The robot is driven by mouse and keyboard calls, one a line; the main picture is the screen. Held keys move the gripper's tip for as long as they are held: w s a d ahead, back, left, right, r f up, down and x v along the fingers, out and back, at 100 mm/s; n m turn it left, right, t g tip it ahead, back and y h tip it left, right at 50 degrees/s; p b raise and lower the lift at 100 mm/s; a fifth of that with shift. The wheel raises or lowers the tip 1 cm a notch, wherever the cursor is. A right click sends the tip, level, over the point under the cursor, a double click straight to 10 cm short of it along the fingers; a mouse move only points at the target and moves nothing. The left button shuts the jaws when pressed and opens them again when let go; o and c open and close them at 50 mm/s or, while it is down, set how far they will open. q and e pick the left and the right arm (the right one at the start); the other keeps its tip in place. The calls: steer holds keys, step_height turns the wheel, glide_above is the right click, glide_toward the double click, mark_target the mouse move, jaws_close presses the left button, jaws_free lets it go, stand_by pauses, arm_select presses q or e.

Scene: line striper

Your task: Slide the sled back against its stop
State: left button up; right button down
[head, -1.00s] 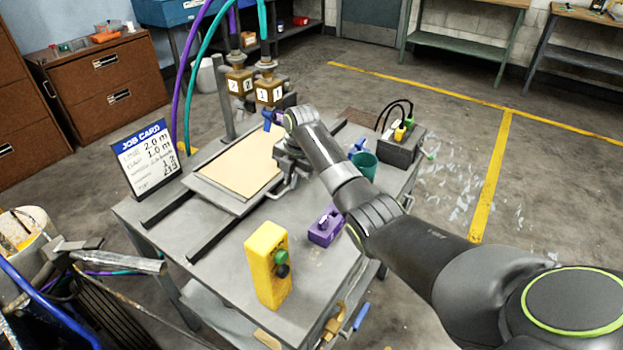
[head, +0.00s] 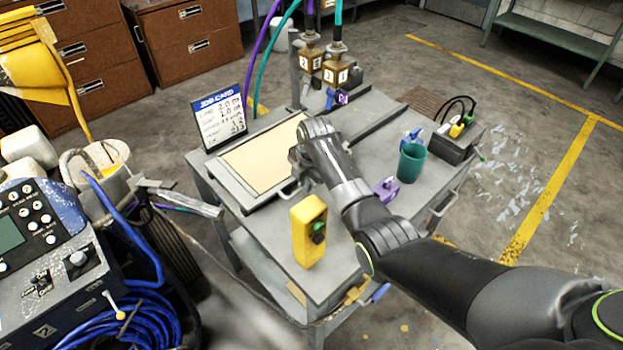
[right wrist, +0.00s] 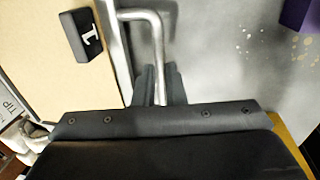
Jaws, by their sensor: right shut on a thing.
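The sled (head: 224,171) is a flat grey tray with a cream board (head: 262,158) on it, at the left end of the bench top in the head view. My right gripper (right wrist: 160,88) is shut on the handle; in the head view, the hand (head: 303,160) covers part of the sled's right side. I cannot make out the stop or whether the sled touches it. My left gripper is not in view.
A job card (head: 219,118) stands behind the sled. A yellow button box (head: 308,232), a purple block (head: 386,188) and a green cup (head: 411,162) stand on the bench.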

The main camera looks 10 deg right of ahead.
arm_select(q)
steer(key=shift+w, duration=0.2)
arm_select(e)
steer(key=shift+a+f, duration=0.1)
steer(key=shift+a, duration=0.05)
steer(key=c, duration=1.5)
jaws_free()
steer(key=shift+s+a, duration=0.1)
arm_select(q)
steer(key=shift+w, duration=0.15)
arm_select(e)
steer(key=shift+r, duration=0.2)
steer(key=shift+r, duration=0.25)
arm_select(q)
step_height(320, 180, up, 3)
steer(key=p, duration=0.3)
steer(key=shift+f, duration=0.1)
arm_select(e)
step_height(320, 180, up, 16)
steer(key=s+d, duration=0.1)
steer(key=s, duration=0.1)
steer(key=shift+s+d+r, duration=0.2)
steer(key=shift+s+d, duration=0.15)
steer(key=shift+s, duration=0.05)
